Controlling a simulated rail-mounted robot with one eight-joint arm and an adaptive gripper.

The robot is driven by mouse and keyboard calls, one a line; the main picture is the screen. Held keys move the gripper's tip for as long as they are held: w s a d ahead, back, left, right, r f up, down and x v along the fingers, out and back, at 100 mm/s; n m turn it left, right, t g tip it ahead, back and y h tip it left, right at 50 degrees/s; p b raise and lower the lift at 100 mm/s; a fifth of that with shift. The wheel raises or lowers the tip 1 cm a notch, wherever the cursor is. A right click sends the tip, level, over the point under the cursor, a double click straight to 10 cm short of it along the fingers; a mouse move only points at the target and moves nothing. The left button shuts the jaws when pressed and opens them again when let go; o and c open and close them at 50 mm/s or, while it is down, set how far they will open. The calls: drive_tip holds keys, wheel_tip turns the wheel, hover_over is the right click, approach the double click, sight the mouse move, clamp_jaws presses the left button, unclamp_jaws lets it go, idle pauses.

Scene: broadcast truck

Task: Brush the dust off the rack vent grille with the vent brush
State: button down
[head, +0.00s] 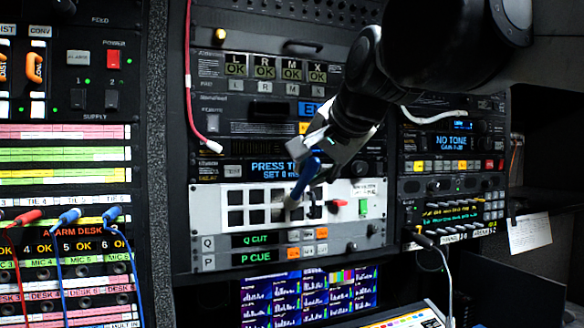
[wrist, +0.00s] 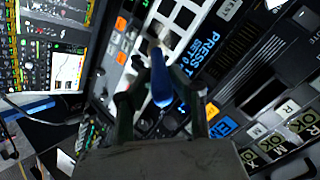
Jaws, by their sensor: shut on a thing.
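The rack vent grille (head: 246,205) is a white panel with rows of dark square openings, in the middle of the head view. It also shows at the top of the wrist view (wrist: 172,20). My gripper (head: 317,160) is shut on the blue handle of the vent brush (head: 306,177), just above and in front of the grille. In the wrist view the brush (wrist: 161,85) lies between my fingers, its pale bristle end pointing at the grille. The bristles overlap the openings right of the grille's middle; I cannot tell if they touch.
A red knob (head: 338,203) and a green switch (head: 363,206) sit right of the openings. Q CUE and P CUE displays (head: 258,239) are below. A patch bay with plugged cables (head: 68,216) stands left. A gooseneck (head: 446,270) rises at lower right.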

drive_tip(key=shift+r+p, duration=0.7)
drive_tip(key=shift+p, duration=0.05)
drive_tip(key=shift+f+b, duration=1.15)
drive_tip(key=shift+f, duration=0.9)
drive_tip(key=shift+r+p, duration=1.3)
drive_tip(key=shift+r, duration=0.75)
drive_tip(key=shift+s+d, duration=0.3)
drive_tip(key=shift+s, duration=0.65)
drive_tip(key=shift+s+d, duration=0.25)
drive_tip(key=shift+s, duration=0.7)
drive_tip(key=shift+s+d, duration=0.3)
drive_tip(key=shift+s, duration=0.75)
